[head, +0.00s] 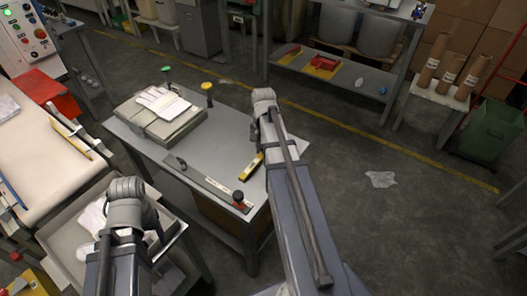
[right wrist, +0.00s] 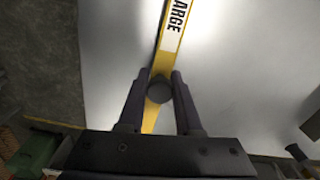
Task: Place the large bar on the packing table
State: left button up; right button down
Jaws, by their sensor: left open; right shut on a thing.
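The large bar is yellow with a white label ending in "ARGE". In the right wrist view the bar (right wrist: 178,38) runs up between my right fingers, over the grey table top. My right gripper (right wrist: 160,84) is shut on a dark round knob of that bar. In the head view the yellow bar (head: 251,166) shows at the right part of the packing table (head: 222,135), partly hidden by my right arm. I cannot tell whether it touches the top. My left gripper (head: 127,190) is over the grey tray at lower left, open, its fingers hard to make out.
A grey bar with a white label (head: 212,184) and dark knobs lies along the table's front. A grey tray (head: 62,238) stands lower left.

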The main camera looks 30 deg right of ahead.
jog(key=shift+f, duration=0.15)
jog(key=c, duration=1)
grip_release()
jog(key=shift+c, duration=0.2)
jog(key=o, duration=0.4)
jog(key=shift+o, duration=0.2)
notch_tip(320, 180, up, 12)
jog(key=p, duration=1.2)
jog(key=s+a+n, duration=0.3)
jog(key=a+n, duration=0.2)
jog(key=a, duration=0.6)
jog(key=s+a+n, duration=0.4)
jog(key=a+n, duration=0.1)
jog(key=a, duration=0.5)
jog(key=s+a+n+h, duration=0.1)
jog(key=s+a+n, duration=0.3)
jog(key=a, duration=0.7)
jog(key=shift+a+r+n, duration=0.2)
jog(key=shift+a+n, duration=0.15)
jog(key=shift+n, duration=0.45)
